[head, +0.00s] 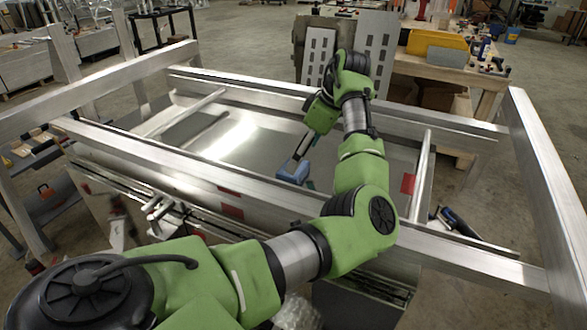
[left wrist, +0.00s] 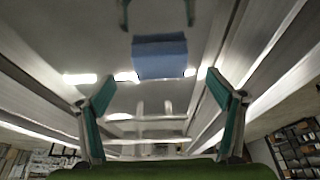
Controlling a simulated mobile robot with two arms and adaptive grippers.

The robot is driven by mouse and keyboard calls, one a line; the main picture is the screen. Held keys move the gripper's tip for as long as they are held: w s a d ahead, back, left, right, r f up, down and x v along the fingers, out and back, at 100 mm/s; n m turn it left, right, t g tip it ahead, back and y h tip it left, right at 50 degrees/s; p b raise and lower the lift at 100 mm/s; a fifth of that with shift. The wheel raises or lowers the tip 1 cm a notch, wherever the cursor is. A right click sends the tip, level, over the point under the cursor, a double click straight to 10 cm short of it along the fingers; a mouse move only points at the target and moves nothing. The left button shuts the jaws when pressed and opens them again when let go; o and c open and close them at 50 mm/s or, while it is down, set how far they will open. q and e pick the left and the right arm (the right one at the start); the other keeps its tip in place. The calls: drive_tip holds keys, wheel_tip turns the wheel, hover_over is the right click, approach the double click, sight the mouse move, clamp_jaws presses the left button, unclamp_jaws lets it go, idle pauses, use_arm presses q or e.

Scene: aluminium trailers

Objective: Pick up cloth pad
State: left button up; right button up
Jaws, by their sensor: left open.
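The cloth pad is a blue rectangle (left wrist: 160,55) lying on the shiny metal floor in the left wrist view. In the head view a small blue shape (head: 293,172), likely the pad, shows inside the trailer frame. My left arm reaches over the front rail and bends down into the trailer. My left gripper (left wrist: 159,78) is open, with its two teal fingers spread wide to either side, and nothing is between them. The pad appears ahead of the fingertips, roughly centred. In the head view the wrist partly hides the gripper. My right gripper is not in view.
The aluminium trailer frame has a front rail (head: 150,155), a back rail (head: 240,83) and side beams around the recessed metal floor (head: 225,140). A wooden workbench (head: 440,68) with a yellow bin (head: 437,42) stands behind at the right. Tools lie by the right front corner.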

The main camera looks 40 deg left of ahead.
sight(304, 168)
use_arm(q)
drive_tip(key=shift+s+a+f+p, duration=0.15)
drive_tip(key=shift+a+f+p, duration=0.15)
drive_tip(key=shift+f+p, duration=0.25)
drive_tip(key=p+x, duration=0.1)
drive_tip(key=x, duration=0.2)
drive_tip(key=shift+a+f+p, duration=0.15)
drive_tip(key=shift+a+p, duration=0.05)
drive_tip(key=shift+p, duration=0.1)
drive_tip(key=shift+a+f, duration=0.1)
drive_tip(key=shift+f, duration=0.2)
drive_tip(key=c, duration=0.9)
drive_tip(key=shift+c, duration=1.4)
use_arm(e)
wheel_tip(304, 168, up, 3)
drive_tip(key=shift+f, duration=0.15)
